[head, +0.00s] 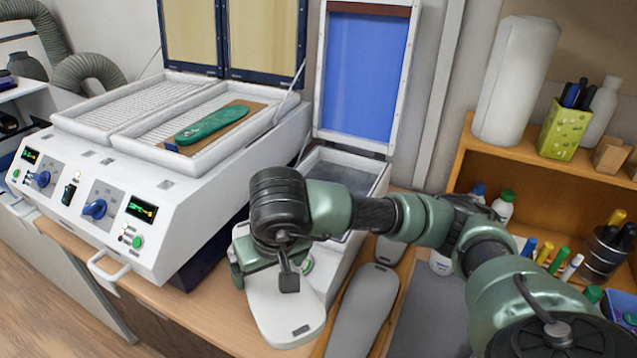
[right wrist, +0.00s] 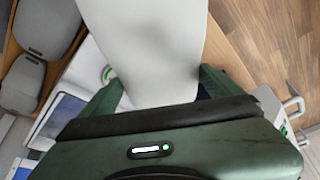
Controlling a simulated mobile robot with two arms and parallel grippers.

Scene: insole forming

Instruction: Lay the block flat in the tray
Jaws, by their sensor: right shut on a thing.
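My right gripper (head: 268,268) is shut on a pale grey, rounded, insole-shaped block (head: 284,318) with a small dark slot in its lower end. In the right wrist view the block (right wrist: 150,40) sticks out from between the gripper's (right wrist: 160,95) green fingers. The block is in front of the small white press; its upper end is hidden by the gripper. I cannot tell its exact height. The press has an open tray (head: 378,190) with a dark grey floor, partly covered by my right arm. Its blue lid (head: 364,75) stands open behind. My left gripper is not in view.
Darker grey insole blocks (head: 362,312) lie on the bench to the right of the held block. A white heater (head: 175,215) at left has open trays, with a green insole (head: 213,124) on a brown board. A wooden shelf (head: 510,155) with pens and bottles stands at right.

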